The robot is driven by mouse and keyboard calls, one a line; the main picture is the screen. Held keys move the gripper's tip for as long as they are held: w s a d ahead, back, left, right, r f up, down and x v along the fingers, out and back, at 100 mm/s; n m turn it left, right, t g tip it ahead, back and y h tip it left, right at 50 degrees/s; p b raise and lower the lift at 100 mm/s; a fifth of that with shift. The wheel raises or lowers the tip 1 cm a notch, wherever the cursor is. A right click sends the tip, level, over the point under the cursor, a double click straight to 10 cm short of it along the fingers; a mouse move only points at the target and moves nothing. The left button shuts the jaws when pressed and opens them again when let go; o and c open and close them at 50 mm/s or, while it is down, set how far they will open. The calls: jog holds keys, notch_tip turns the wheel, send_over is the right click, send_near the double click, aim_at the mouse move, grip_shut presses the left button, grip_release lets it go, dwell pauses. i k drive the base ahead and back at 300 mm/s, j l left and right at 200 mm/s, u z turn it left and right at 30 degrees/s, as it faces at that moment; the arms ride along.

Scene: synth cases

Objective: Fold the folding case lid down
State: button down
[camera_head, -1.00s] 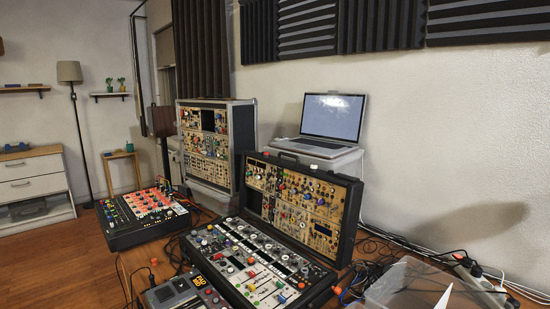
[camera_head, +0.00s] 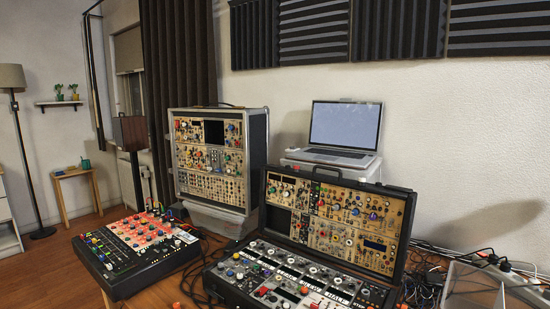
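The folding case stands open at the centre right. Its lid (camera_head: 335,219) is raised, leaning back a little, and its inner face is filled with tan module panels, knobs and cables. Its base (camera_head: 290,276) lies flat in front, with rows of knobs and sliders; its front part is cut off by the lower picture edge. A handle shows on the top edge of the lid. My gripper is not in view.
A taller rack case (camera_head: 214,158) stands upright behind to the left. A mixer (camera_head: 134,246) lies at the left. An open laptop (camera_head: 343,131) sits on a stand behind the lid. Cables and a clear box (camera_head: 470,287) lie at the right.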

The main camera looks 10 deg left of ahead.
aim_at(375, 250)
jog(key=i+j+z, duration=0.2)
jog(key=j+z, duration=0.2)
jog(key=j, duration=0.95)
jog(key=j+z, duration=0.35)
jog(key=j, duration=1.05)
